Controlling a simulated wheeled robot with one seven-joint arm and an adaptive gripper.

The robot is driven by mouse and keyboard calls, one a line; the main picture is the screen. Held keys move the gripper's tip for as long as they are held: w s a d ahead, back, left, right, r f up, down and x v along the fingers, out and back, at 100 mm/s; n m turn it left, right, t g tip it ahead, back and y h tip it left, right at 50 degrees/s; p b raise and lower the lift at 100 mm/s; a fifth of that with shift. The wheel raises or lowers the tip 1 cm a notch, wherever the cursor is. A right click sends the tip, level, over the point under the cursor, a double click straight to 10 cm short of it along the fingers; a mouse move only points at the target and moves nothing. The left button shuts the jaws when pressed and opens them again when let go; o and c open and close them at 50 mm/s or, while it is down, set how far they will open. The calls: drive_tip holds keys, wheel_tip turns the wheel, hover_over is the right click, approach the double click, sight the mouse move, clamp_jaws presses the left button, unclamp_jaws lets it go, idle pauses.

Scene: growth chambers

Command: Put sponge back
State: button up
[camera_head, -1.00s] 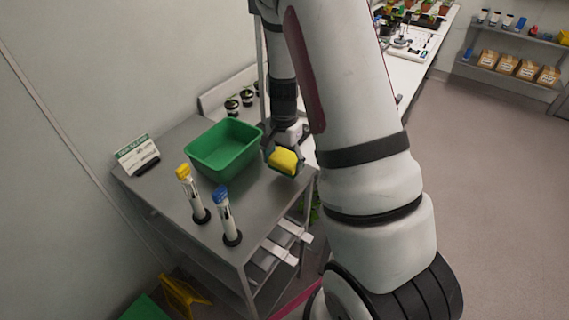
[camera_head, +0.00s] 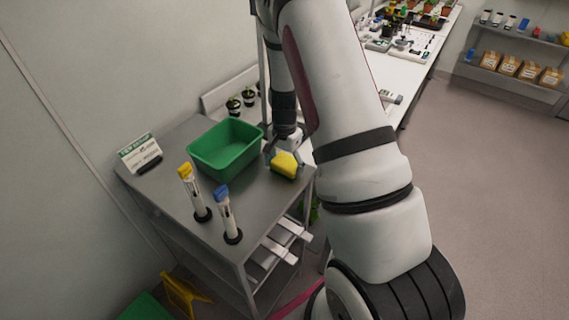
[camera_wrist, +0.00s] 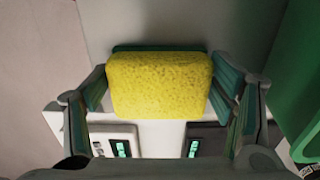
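The yellow sponge (camera_head: 285,163) with a green layer is at the right corner of the grey cart top (camera_head: 258,200), right of the green bin (camera_head: 226,151). My gripper (camera_head: 285,152) is above it, pointing down. In the wrist view the sponge (camera_wrist: 160,84) fills the space between my gripper's two finger pads (camera_wrist: 159,90), which appear to press on its sides. Whether the sponge's underside touches the cart top is hidden.
A tube with a yellow cap (camera_head: 194,190) and one with a blue cap (camera_head: 227,212) stand upright at the cart's front. A small sign (camera_head: 140,153) stands at the back left. The cart top between the tubes and sponge is clear.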

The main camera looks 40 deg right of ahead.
drive_tip(key=shift+o, duration=1.1)
drive_tip(key=shift+r, duration=0.1)
wheel_tip(320, 180, up, 11)
drive_tip(key=b, duration=0.2)
wheel_tip(320, 180, up, 8)
drive_tip(key=n+t, duration=0.1)
drive_tip(key=n, duration=0.1)
hover_over(284, 163)
drive_tip(key=s+a, duration=0.2)
drive_tip(key=a, duration=0.3)
drive_tip(key=s+a+r+n+t, duration=0.2)
drive_tip(key=s+a+r+n, duration=0.4)
drive_tip(key=s, duration=0.3)
drive_tip(key=s+a+r+n+t, duration=0.2)
drive_tip(key=s+a+r+n, duration=0.4)
drive_tip(key=s+r, duration=0.2)
drive_tip(key=shift+s+a+r+t, duration=0.2)
drive_tip(key=shift+s+r+t, duration=0.1)
drive_tip(key=shift+s, duration=0.25)
